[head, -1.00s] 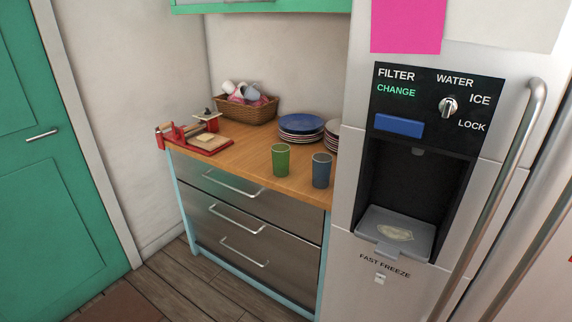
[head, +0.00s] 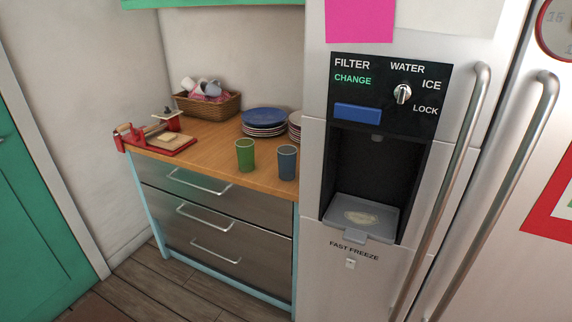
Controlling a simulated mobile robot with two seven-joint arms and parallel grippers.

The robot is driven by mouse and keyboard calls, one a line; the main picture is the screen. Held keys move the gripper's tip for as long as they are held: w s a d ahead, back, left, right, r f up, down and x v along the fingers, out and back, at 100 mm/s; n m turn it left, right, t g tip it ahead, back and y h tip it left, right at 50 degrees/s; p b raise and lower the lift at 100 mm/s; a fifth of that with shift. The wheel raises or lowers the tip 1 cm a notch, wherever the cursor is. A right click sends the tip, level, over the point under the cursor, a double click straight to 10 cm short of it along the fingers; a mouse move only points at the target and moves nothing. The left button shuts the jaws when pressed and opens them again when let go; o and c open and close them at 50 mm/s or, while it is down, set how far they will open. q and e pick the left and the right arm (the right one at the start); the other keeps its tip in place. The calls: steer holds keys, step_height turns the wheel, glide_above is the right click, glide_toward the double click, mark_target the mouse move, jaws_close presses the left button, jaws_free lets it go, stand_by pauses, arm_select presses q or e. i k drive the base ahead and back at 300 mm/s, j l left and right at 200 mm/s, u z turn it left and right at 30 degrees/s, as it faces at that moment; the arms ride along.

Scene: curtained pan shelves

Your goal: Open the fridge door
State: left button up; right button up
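The fridge (head: 311,215) is a pale metal, two-door fridge on the right of the head view. Its left door holds a dark water and ice dispenser (head: 385,165). A long curved handle (head: 446,185) runs down the right edge of the left door. A second handle (head: 502,190) runs beside it on the right door (head: 510,265). Both doors look shut, and the lower ends of the handles reach the bottom of the picture. Neither of my grippers is in view.
A wooden counter (head: 205,150) with metal drawers (head: 215,218) stands left of the fridge. It bears a green cup (head: 245,155), a blue cup (head: 287,162), stacked plates (head: 264,120) and a basket (head: 215,105). A green door (head: 35,215) is at far left. Wooden floor (head: 190,290) shows below.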

mark_target(505, 253)
steer(key=z, duration=1.85)
